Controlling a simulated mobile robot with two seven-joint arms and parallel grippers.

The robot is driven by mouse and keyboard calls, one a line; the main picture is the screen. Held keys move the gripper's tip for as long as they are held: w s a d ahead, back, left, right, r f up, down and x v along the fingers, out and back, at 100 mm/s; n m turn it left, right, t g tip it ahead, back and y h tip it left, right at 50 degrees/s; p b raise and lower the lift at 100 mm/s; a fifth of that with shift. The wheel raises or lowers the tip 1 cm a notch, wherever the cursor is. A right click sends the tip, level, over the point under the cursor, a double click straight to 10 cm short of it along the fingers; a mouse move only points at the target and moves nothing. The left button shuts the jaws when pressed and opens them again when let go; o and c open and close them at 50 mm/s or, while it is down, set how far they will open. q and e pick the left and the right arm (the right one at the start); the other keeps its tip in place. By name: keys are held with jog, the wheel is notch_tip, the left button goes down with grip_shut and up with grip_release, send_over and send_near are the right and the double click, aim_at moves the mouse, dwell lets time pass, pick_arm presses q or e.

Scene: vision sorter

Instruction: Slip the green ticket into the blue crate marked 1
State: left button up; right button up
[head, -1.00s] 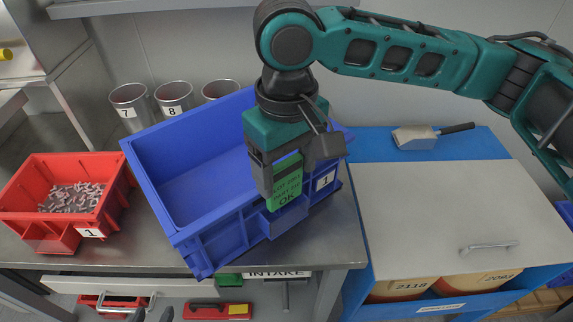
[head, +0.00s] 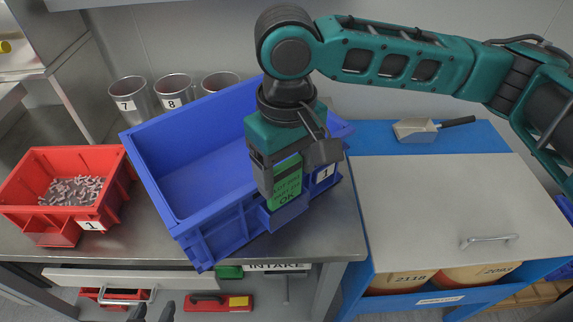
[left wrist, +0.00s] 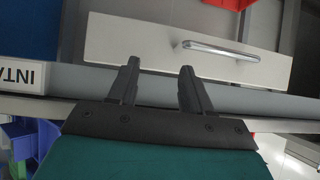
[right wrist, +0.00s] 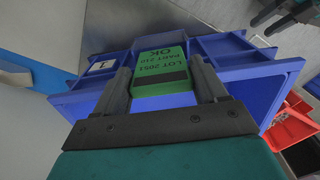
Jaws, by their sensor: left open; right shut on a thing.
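The blue crate (head: 205,245) marked 1 stands tilted in view on the metal bench; its white 1 label (head: 324,172) is on the near right side. A small blue pocket (head: 284,219) juts from that side. My right gripper (head: 283,180) is shut on the green ticket (head: 288,186), lettered OK, holding it upright at the pocket. I cannot tell whether its lower edge is inside. The ticket also shows between the fingers in the right wrist view (right wrist: 158,66). My left gripper (left wrist: 158,80) is open and empty by a drawer front; its tips show low in the head view.
A red bin (head: 105,160), also marked 1, holds small metal parts left of the crate. Several metal cups (head: 131,97) stand behind it. At right is a grey-topped blue cabinet (head: 420,210) with a scoop (head: 415,130) at its back.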

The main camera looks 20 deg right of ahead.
jog(key=shift+r+p, duration=0.1)
jog(key=shift+p, duration=0.65)
jog(key=shift+s+g+p, duration=0.15)
jog(key=shift+g+p, duration=0.25)
jog(key=shift+p, duration=0.15)
jog(key=shift+p, duration=0.5)
jog(key=shift+f, duration=0.6)
dwell(1.1)
jog(key=shift+f, duration=0.4)
dwell(0.8)
jog(key=shift+f, duration=0.55)
dwell(0.7)
jog(key=o, duration=0.9)
jog(key=shift+o, duration=0.2)
